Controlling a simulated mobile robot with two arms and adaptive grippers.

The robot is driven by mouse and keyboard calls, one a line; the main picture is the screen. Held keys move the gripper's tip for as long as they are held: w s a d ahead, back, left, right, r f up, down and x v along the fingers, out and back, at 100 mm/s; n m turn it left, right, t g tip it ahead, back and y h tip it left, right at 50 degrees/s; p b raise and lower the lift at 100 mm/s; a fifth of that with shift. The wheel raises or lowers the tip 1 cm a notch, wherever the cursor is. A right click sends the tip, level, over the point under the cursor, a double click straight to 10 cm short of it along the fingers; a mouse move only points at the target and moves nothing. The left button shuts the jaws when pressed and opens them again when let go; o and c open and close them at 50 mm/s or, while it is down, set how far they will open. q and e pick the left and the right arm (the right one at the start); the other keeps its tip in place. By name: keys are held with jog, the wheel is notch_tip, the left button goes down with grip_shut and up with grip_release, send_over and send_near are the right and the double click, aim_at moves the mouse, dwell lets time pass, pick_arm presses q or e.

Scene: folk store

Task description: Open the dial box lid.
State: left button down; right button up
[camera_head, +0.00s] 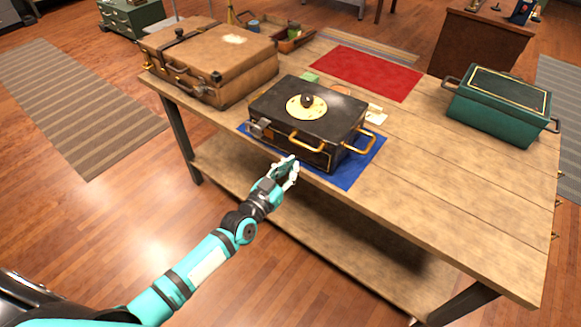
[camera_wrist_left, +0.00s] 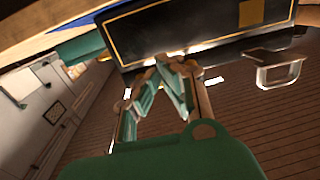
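The dial box (camera_head: 315,107) is a black case with gold trim, lying closed on a blue mat (camera_head: 345,176) near the table's front edge. A round cream dial (camera_head: 306,106) with a dark knob sits on its lid. Gold handles show on its front and right side, and a metal latch (camera_head: 261,127) at its front left. My left gripper (camera_head: 292,164) is in front of the box, off the table's edge and apart from the box. In the left wrist view its fingers (camera_wrist_left: 160,70) converge with tips close together, holding nothing visible. A dark gold-lined panel (camera_wrist_left: 190,30) lies beyond them. My right gripper is out of view.
A brown suitcase (camera_head: 207,62) stands left of the box on the wooden table (camera_head: 440,190). A green box (camera_head: 503,104) stands at the right. A red mat (camera_head: 368,73) lies behind. Bare tabletop is free between the dial box and green box.

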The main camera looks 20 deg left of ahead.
aim_at(304, 146)
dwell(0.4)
pick_arm(q)
jog(key=shift+w, duration=0.2)
jog(key=shift+b+x, duration=1.4)
jog(key=shift+x, duration=2)
jog(key=shift+s, duration=0.4)
jog(key=shift+p, duration=0.35)
jog(key=shift+r+p, duration=1.15)
jog(key=shift+r, duration=0.25)
